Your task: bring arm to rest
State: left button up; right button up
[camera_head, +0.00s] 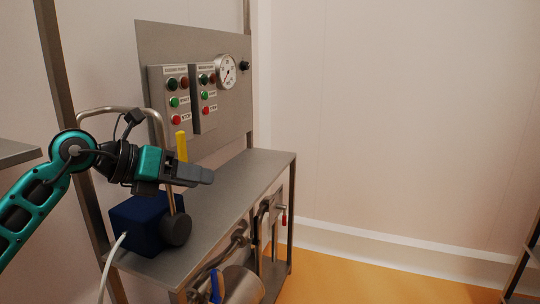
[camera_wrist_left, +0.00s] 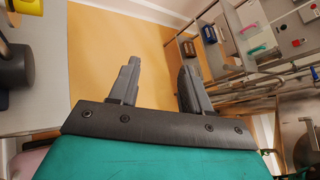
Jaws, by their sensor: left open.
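My left arm comes in from the left in the head view. Its gripper (camera_head: 205,176) is level above the steel shelf, in front of the panel. In the left wrist view the two fingers of the left gripper (camera_wrist_left: 160,85) stand apart with nothing between them, and the orange floor shows behind. A dark blue box (camera_head: 140,222) with a dark round knob (camera_head: 176,230) stands on the shelf below the gripper. A yellow handle (camera_head: 181,146) shows behind the gripper; its lower part is hidden. My right gripper is in neither view.
The steel shelf (camera_head: 235,185) has a clear right half. A panel (camera_head: 150,50) behind it carries two button boxes and a round gauge (camera_head: 226,72). A bent metal pipe (camera_head: 120,110) rises beside my arm. Pipes and a steel vessel (camera_head: 243,285) sit below. Open orange floor (camera_head: 370,270) lies right.

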pick_arm(q)
jog(key=s+d+f+n+h, duration=0.5)
jog(key=d+h, duration=0.2)
jog(key=s+a+f+n+t+y, duration=0.35)
jog(key=f+n+t+y, duration=0.2)
jog(key=f+n, duration=0.6)
jog(key=s+a+f+n+t+y, duration=0.35)
jog(key=f+n+y, duration=0.4)
jog(key=n, duration=0.65)
jog(key=s+a+f+n+g+y, duration=0.2)
jog(key=s+f+n+g, duration=0.4)
jog(key=s+f, duration=0.7)
notch_tip(320, 180, down, 4)
jog(key=shift+r+n, duration=0.2)
jog(key=shift+n, duration=0.75)
